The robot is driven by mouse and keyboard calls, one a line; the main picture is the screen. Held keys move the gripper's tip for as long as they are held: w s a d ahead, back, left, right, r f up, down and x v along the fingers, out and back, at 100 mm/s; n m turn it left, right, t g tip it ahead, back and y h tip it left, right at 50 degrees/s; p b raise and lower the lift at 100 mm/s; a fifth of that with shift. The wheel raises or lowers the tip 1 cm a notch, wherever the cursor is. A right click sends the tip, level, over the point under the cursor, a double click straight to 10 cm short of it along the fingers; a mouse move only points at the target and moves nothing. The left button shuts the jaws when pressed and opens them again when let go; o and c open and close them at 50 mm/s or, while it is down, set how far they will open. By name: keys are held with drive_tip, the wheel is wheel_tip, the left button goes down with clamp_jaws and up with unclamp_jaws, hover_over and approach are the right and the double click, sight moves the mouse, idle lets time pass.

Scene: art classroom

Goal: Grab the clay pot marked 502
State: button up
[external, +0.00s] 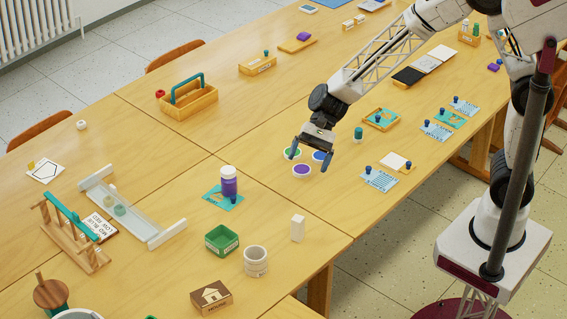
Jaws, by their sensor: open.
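My gripper (310,160) is open and points down over the table, near three small round white-rimmed pots. One pot is green-topped (290,154), at the left finger. One is blue-topped (318,156), partly hidden by the right finger. One is purple-topped (302,170), just in front of the fingers. Nothing shows between the fingers. No number is readable on any pot, so I cannot tell which is marked 502. I cannot tell whether the fingers touch a pot.
A small teal bottle (358,134) stands right of the gripper. Blue-printed cards (379,179) with small pegs lie to the right. The table between the jar and pots is mostly clear.

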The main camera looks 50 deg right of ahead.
drive_tip(key=a+f+m+y, duration=0.2)
drive_tip(key=a+f+m, duration=0.1)
drive_tip(key=a+f, duration=0.55)
drive_tip(key=m+y, duration=0.1)
drive_tip(key=m, duration=0.2)
approach(251, 262)
drive_tip(key=shift+w+d, duration=0.3)
drive_tip(key=shift+w, duration=0.1)
drive_tip(key=shift+x, duration=1.3)
drive_tip(key=shift+f+x, duration=0.25)
drive_tip(key=shift+x, duration=2.35)
drive_tip(key=shift+s+d, duration=0.1)
drive_tip(key=shift+d, duration=0.05)
drive_tip(key=shift+c, duration=0.3)
